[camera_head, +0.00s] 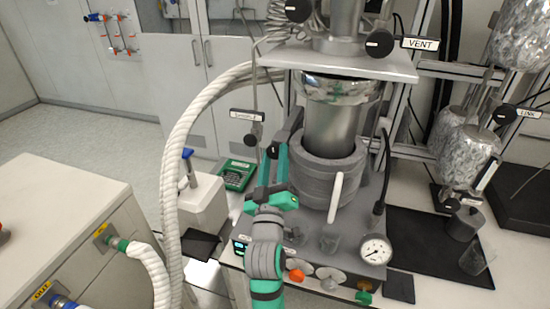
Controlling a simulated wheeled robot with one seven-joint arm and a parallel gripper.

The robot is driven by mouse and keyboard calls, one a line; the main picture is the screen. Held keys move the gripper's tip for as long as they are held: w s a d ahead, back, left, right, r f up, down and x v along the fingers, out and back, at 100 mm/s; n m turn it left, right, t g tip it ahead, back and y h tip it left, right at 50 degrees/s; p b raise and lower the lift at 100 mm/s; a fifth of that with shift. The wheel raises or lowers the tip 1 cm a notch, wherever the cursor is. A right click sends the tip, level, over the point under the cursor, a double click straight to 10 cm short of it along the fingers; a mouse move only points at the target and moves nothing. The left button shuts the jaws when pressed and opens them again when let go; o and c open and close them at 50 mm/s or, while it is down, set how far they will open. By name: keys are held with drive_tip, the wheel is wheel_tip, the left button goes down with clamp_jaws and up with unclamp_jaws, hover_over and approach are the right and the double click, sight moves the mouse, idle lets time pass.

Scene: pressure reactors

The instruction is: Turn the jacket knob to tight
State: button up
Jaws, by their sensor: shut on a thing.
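A small black knob (272,150) with a white mark sits at the left side of the reactor's thick grey jacket (325,172). I take it for the jacket knob, but I can read no label on it. My gripper (273,158), with teal fingers, reaches up from below and is shut on this knob, one finger on each side. The fingers and the wrist hide the knob's lower part and its mount. The white mark looks near upright. A white lever (336,195) stands at the jacket's front.
Another black knob (254,141) under a small label is close to the left. A thick white hose (175,150) arches left of my arm. A pressure gauge (375,250) and an orange knob (297,275) are on the base front. The VENT knob (379,43) is above.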

drive_tip(key=shift+a+f+m+h, duration=0.1)
drive_tip(key=shift+m+h, duration=0.5)
drive_tip(key=shift+m, duration=0.4)
drive_tip(key=o, duration=1.1)
drive_tip(key=shift+c, duration=0.2)
